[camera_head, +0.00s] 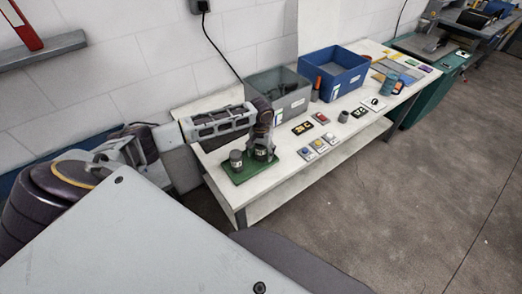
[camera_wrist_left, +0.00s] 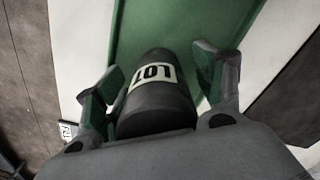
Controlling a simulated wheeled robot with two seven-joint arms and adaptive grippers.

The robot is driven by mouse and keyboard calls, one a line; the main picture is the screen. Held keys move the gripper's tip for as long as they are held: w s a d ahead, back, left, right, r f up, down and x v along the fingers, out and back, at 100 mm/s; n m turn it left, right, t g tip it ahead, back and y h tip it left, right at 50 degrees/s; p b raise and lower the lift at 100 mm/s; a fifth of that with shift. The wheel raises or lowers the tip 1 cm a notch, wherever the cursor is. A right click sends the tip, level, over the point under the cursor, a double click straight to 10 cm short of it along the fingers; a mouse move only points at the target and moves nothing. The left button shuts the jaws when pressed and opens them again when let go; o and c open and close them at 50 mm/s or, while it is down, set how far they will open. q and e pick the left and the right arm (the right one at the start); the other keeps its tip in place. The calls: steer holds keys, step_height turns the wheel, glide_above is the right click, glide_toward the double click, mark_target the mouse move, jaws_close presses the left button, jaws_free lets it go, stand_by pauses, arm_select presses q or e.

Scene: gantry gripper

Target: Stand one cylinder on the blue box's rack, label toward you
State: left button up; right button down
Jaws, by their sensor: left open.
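A dark cylinder (camera_wrist_left: 155,112) with a white "LOT" label lies between the fingers of my left gripper (camera_wrist_left: 155,75) in the left wrist view. The fingers are apart on either side of it. In the head view my left gripper (camera_head: 263,147) points down at this cylinder on a green tray (camera_head: 240,175) at the table's near end; the fingers partly hide it. A second dark cylinder (camera_head: 236,160) stands on the tray to the left. The blue box (camera_head: 340,82) stands farther along the table; I cannot make out a rack in it. My right gripper is not in view.
A grey bin (camera_head: 290,103) stands beside the blue box, behind my left gripper. A wall runs behind the table; open floor lies in front.

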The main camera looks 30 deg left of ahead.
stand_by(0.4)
arm_select(q)
jaws_close()
stand_by(0.4)
steer(key=shift+r, duration=0.1)
steer(key=shift+r, duration=4.95)
